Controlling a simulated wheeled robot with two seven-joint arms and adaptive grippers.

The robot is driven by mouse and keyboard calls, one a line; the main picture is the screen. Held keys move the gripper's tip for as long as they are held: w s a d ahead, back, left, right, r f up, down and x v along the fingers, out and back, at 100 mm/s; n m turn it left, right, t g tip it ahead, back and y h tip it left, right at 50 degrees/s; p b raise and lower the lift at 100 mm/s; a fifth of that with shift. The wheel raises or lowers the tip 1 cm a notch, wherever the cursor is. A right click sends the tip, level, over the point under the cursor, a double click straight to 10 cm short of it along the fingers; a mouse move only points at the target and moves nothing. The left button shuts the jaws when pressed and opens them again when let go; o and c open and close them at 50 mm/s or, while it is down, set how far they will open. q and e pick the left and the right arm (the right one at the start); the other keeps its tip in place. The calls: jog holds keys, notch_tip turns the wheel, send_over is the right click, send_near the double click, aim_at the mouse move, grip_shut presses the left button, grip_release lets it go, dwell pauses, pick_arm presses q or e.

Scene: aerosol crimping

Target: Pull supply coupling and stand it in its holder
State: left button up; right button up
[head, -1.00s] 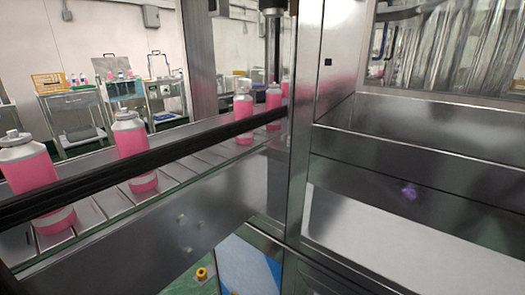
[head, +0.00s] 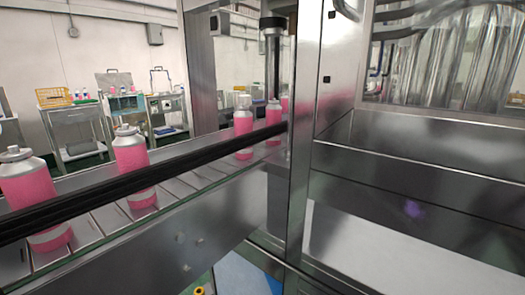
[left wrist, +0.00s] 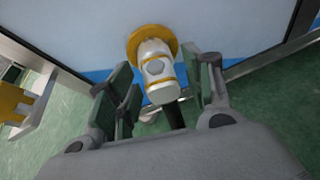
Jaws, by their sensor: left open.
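The supply coupling (left wrist: 158,72), white with yellow bands, sits against a round yellow collar (left wrist: 133,42) on a pale panel in the left wrist view. A black hose (left wrist: 175,115) runs from its lower end. My left gripper (left wrist: 163,85) is open, with one finger on each side of the coupling; I cannot tell whether either finger touches it. A yellow block (left wrist: 12,103) on a grey bracket is partly visible at the left edge; I cannot tell if it is the holder. Neither gripper shows in the head view.
In the head view, pink cans (head: 131,160) stand on a conveyor (head: 105,215) behind a black rail (head: 150,173). A steel post (head: 300,150) and a steel trough (head: 420,145) stand to the right. Green floor (left wrist: 60,130) shows below the panel.

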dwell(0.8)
pick_arm(q)
jog(key=shift+s+d, duration=0.1)
grip_shut()
jog(key=shift+s+f, duration=0.15)
jog(key=shift+s, duration=0.15)
jog(key=shift+s+a, duration=0.25)
jog(key=shift+a, duration=0.3)
jog(key=shift+s+a+b, duration=0.3)
jog(key=shift+s+a, duration=1.1)
jog(key=shift+s, duration=0.3)
dwell(0.3)
dwell(0.9)
